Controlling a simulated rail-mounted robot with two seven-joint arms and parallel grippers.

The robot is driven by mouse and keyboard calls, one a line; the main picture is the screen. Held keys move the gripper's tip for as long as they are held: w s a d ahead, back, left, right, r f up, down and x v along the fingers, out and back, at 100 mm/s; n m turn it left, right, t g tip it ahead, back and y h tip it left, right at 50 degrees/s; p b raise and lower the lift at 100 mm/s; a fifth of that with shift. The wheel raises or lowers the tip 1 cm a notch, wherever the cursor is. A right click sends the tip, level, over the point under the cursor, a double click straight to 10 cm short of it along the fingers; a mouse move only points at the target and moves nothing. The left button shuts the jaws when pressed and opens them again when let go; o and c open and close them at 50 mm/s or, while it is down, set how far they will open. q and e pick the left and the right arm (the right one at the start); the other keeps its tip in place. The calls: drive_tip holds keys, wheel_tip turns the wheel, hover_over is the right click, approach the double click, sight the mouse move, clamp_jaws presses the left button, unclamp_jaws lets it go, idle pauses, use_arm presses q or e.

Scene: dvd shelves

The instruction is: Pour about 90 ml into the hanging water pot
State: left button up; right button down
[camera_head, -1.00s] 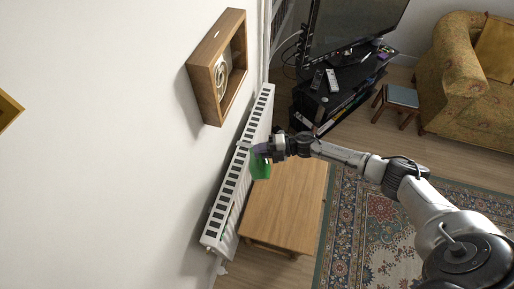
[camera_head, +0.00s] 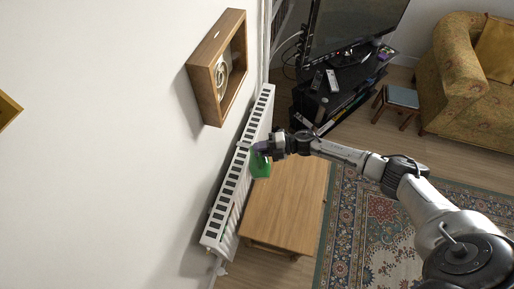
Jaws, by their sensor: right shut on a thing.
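My right gripper (camera_head: 265,147) is shut on a green container (camera_head: 260,166). It holds the container beside the white radiator (camera_head: 232,190), above the left edge of the wooden table (camera_head: 285,205). The container looks slightly tilted, and its upper part is hidden by the gripper. Whether liquid is in it or leaving it cannot be seen. A pot hanging on the radiator cannot be made out clearly; a small pale part (camera_head: 243,145) shows at the radiator's top near the container. My left gripper is not in view.
A wooden box frame (camera_head: 205,75) hangs on the wall above the radiator. A black TV stand (camera_head: 345,85) with a television and remotes stands at the back. A small stool (camera_head: 402,97), a patterned sofa (camera_head: 465,80) and a rug (camera_head: 380,225) are to the right.

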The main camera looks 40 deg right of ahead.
sight(261, 170)
drive_tip(key=s+a+f+n+b, duration=0.1)
drive_tip(key=s+f+n, duration=0.1)
drive_tip(key=shift+s+a+f+t+b, duration=0.1)
drive_tip(key=shift+s+a+t+b, duration=0.2)
drive_tip(key=shift+s+a+b, duration=0.1)
drive_tip(key=shift+s+a, duration=0.1)
drive_tip(key=shift+s, duration=0.05)
drive_tip(key=shift+s+f+n+b, duration=0.1)
drive_tip(key=shift+f+n+b, duration=0.3)
drive_tip(key=shift+n+b, duration=0.1)
drive_tip(key=shift+s+a+f+n+b, duration=0.4)
drive_tip(key=shift+s+f+n+b, duration=0.25)
drive_tip(key=shift+b, duration=0.25)
drive_tip(key=shift+f+n+t, duration=0.1)
drive_tip(key=shift+n+t, duration=0.15)
drive_tip(key=shift+t, duration=0.15)
